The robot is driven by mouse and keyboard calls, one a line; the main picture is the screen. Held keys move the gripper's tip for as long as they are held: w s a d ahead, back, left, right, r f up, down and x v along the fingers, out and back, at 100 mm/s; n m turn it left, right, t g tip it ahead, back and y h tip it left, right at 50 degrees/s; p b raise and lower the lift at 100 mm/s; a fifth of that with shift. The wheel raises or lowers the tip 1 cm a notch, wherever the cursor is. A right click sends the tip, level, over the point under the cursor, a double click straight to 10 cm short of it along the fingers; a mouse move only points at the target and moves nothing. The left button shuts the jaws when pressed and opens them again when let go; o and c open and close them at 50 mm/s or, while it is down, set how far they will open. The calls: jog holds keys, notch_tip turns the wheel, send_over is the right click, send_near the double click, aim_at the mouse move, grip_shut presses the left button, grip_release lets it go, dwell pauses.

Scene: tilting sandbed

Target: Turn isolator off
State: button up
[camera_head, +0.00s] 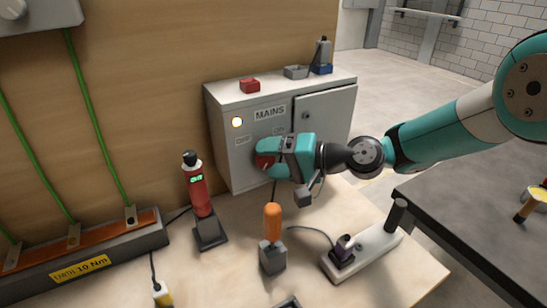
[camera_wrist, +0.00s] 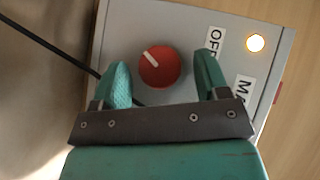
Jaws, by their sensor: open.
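The isolator is a red round knob (camera_wrist: 159,67) with a white pointer mark, on the front of a grey cabinet (camera_head: 228,110) labelled MAINS. In the wrist view the knob sits between and just beyond the two teal fingers of my gripper (camera_wrist: 167,82), which are apart. The white mark points to the upper left of that picture, away from the OFF label (camera_wrist: 214,42). In the head view my gripper (camera_head: 262,160) is at the cabinet front and hides most of the knob. A round lamp (camera_wrist: 255,43) on the cabinet is lit; it also shows in the head view (camera_head: 237,122).
On the bench stand a red tool with a green display (camera_head: 199,193), an orange-handled screwdriver (camera_head: 272,222) in a grey block, and a white power strip (camera_head: 365,252) with a plug. A red block (camera_head: 250,86) and small items lie on top of the cabinet.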

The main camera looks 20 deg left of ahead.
jog(key=c, duration=0.9)
jog(key=shift+r, duration=0.1)
jog(key=shift+s+r+n+t+h, duration=0.15)
jog(key=shift+n+t+h, duration=0.35)
jog(key=shift+n+h, duration=0.5)
jog(key=shift+s+a+n+t+h, duration=0.15)
jog(key=shift+n+t+h, duration=0.65)
jog(key=shift+h, duration=0.4)
jog(key=shift+a+r+n+t+h+b, duration=0.1)
jog(key=shift+n+t+h+b, duration=0.3)
jog(key=shift+n+t+h, duration=0.45)
jog(key=shift+s+n+t+h+b, duration=0.15)
jog(key=shift+n+t+h+b, duration=0.35)
jog(key=shift+t+h, duration=0.55)
